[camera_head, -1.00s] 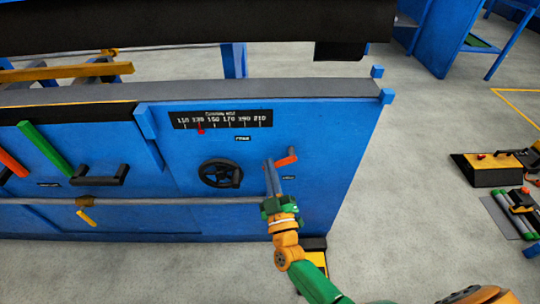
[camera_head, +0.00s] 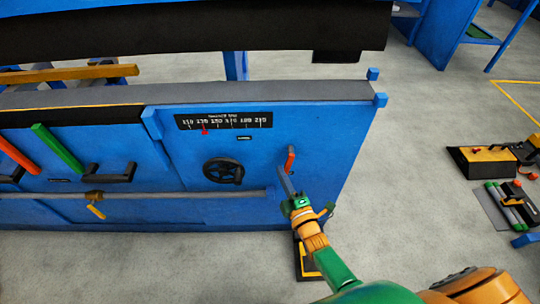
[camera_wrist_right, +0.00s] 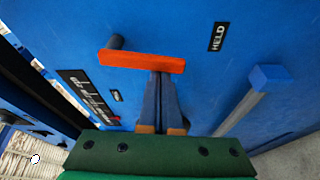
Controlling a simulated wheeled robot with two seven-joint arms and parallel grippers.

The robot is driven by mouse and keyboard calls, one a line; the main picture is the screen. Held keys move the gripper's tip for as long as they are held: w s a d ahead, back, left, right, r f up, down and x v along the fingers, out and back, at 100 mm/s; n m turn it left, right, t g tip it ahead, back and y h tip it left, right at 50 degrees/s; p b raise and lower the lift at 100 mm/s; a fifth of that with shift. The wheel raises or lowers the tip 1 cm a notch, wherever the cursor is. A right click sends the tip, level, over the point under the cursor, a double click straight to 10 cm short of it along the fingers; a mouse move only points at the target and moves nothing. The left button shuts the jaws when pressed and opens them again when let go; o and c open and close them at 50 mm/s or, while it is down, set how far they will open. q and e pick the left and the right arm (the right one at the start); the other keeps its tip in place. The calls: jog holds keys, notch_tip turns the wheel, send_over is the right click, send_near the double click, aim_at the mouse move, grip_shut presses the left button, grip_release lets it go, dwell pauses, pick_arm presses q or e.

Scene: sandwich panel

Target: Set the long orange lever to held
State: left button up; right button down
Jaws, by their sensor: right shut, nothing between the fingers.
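The orange lever (camera_head: 290,160) is on the right part of the blue panel, on a dark pivot at its top, and it points nearly straight down. In the right wrist view the orange lever (camera_wrist_right: 140,61) lies across the picture, its free end to the right. The HELD label (camera_wrist_right: 217,37) is above and right of that end, apart from it. My right gripper (camera_head: 281,170) is shut and empty. Its fingertips (camera_wrist_right: 161,76) are at the lever's side near the free end, seemingly touching it. My left gripper is not in view.
A black handwheel (camera_head: 223,171) and a scale with a red pointer (camera_head: 223,121) are left of the lever. Another orange-red lever (camera_head: 18,157) and a green lever (camera_head: 58,149) are farther left. A grey rail (camera_head: 150,202) crosses the panel below.

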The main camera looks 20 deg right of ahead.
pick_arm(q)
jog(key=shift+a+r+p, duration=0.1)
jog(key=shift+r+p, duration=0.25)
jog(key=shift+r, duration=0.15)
pick_arm(e)
jog(key=shift+s+d+f+n+g, duration=0.15)
jog(key=shift+d+n+g, duration=0.25)
jog(key=shift+n, duration=0.5)
jog(key=shift+d, duration=0.1)
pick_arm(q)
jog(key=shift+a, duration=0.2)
